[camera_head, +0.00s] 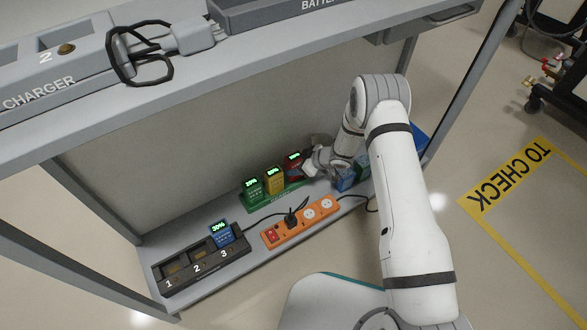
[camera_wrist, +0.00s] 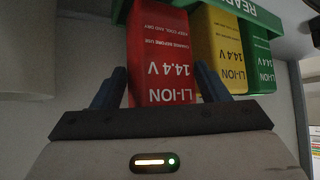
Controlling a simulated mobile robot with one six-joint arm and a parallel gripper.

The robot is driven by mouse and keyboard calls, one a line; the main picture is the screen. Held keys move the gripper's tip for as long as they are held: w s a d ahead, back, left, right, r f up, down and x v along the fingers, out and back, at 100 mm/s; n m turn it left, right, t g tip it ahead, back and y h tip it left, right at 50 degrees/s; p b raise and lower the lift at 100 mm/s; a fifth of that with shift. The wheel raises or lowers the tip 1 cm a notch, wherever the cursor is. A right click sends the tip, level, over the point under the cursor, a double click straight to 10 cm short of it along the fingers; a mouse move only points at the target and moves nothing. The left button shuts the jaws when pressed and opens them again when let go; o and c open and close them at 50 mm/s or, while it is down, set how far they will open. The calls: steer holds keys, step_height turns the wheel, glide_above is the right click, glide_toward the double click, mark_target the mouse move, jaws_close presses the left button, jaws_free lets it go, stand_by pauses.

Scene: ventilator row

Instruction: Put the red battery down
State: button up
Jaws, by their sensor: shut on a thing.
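The red battery (camera_head: 294,168) is at the right end of the green rack (camera_head: 262,203) on the lower shelf, beside the yellow battery (camera_head: 274,180). My gripper (camera_head: 306,168) reaches it from the right. In the wrist view my gripper (camera_wrist: 160,92) has one finger on each side of the red battery (camera_wrist: 160,57), shut on it. The battery's far end is at the green rack (camera_wrist: 240,14). I cannot tell whether it is fully seated. The yellow battery (camera_wrist: 223,45) stands beside it.
A green battery (camera_head: 252,189) fills the rack's left end. A black charger (camera_head: 200,270) holds a blue battery (camera_head: 221,233) in slot 3. An orange power strip (camera_head: 300,222) with a black cable lies in front. Blue items (camera_head: 346,179) stand right of my gripper. The upper shelf (camera_head: 190,95) is overhead.

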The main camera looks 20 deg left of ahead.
steer(key=shift+f, duration=1)
steer(key=shift+f+b, duration=0.2)
steer(key=shift+b, duration=0.1)
steer(key=o, duration=1.1)
steer(key=shift+r, duration=0.3)
steer(key=p+v, duration=0.5)
steer(key=v, duration=0.7)
